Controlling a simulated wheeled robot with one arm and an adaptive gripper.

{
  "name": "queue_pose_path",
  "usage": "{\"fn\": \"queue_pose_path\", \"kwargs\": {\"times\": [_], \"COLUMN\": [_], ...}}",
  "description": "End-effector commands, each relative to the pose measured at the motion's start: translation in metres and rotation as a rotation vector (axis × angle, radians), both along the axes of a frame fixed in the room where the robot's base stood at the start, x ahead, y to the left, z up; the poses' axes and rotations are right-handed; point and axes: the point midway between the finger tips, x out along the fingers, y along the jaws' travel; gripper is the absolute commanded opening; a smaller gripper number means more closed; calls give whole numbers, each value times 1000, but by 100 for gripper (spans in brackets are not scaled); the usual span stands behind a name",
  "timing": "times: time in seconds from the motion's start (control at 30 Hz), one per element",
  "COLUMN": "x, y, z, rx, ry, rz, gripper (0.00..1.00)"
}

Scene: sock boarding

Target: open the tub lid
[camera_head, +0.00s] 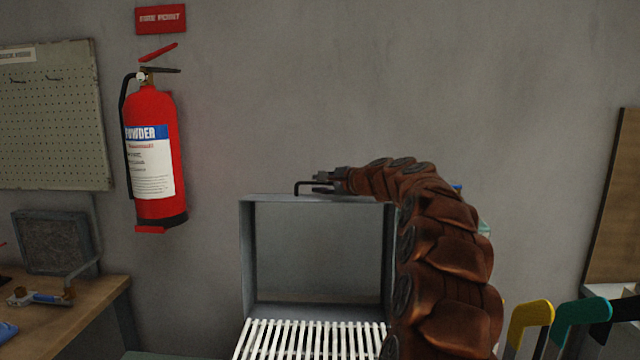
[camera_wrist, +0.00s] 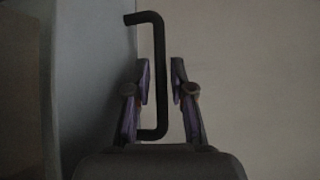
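The grey tub lid (camera_head: 246,255) stands about upright in the head view, its framed underside facing me. A dark bent bar handle (camera_head: 298,187) sits at its top edge; the wrist view shows it as a black C-shaped bar (camera_wrist: 160,75). My gripper (camera_head: 318,181) is at the handle, at the end of my brown arm. In the wrist view my gripper (camera_wrist: 161,88) has one finger on each side of the bar, with thin gaps showing, so it looks open around it. The tub's body is mostly below the head view and behind my arm.
A white slatted rack (camera_head: 310,342) lies below the lid. A fire extinguisher (camera_head: 152,155) hangs on the wall to the left. A wooden bench (camera_head: 95,297) is at left. Yellow (camera_head: 528,316) and teal (camera_head: 580,315) shapes stand at lower right.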

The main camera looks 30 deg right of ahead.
Motion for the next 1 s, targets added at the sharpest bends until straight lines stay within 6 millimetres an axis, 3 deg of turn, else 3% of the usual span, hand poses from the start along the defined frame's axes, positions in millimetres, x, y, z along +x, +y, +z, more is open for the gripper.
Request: {"fn": "queue_pose_path", "kwargs": {"times": [0.43,0.67,1.0], "x": [8,7,7], "y": [0,0,0], "z": [-2,-2,-2], "rx": [-1,-1,-1], "ry": [0,0,0], "rz": [-1,-2,-2], "gripper": [23,0,0]}}
